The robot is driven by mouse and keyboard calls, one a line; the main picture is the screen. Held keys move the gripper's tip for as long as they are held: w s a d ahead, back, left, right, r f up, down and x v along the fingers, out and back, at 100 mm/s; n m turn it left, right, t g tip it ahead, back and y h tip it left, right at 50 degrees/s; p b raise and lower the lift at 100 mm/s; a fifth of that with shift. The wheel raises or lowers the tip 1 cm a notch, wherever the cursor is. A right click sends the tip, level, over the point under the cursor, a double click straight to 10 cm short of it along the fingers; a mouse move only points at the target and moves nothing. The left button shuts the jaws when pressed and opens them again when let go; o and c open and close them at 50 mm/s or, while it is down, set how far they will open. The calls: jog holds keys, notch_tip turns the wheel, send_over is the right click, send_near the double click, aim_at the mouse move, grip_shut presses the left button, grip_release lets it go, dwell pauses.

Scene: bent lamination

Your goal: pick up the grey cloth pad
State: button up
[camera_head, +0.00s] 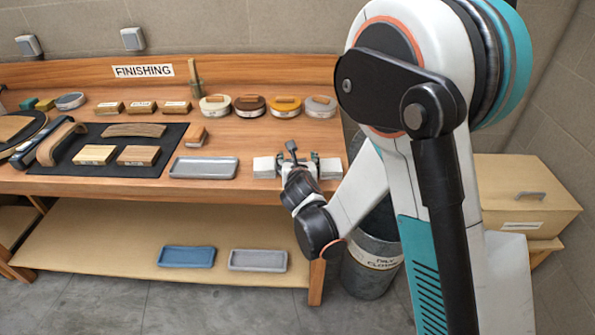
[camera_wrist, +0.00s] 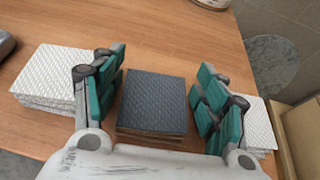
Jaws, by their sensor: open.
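The grey cloth pad (camera_wrist: 156,98) lies on the wooden bench top, dark grey and quilted, with brownish layers at its near edge. In the wrist view my gripper (camera_wrist: 158,90) is open, with one teal-padded finger on each side of the pad. I see no clear contact between fingers and pad. In the head view my gripper (camera_head: 298,163) is over the bench's front right part and mostly hides the pad. A white quilted pad stack (camera_wrist: 48,75) is left of the fingers and another (camera_wrist: 258,122) is to the right, partly behind the right finger.
A grey tray (camera_head: 204,168) lies left of my gripper. Several round lidded tins (camera_head: 249,106) stand behind it. A dark mat (camera_head: 120,150) with wooden pieces is further left. A bin (camera_head: 372,262) stands below, right of the bench. Bare wood is visible behind the pad.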

jog(key=shift+c, duration=0.6)
jog(key=c, duration=0.6)
jog(key=shift+o, duration=0.2)
jog(key=shift+r, duration=0.1)
notch_tip(320, 180, up, 20)
jog(key=p, duration=0.7)
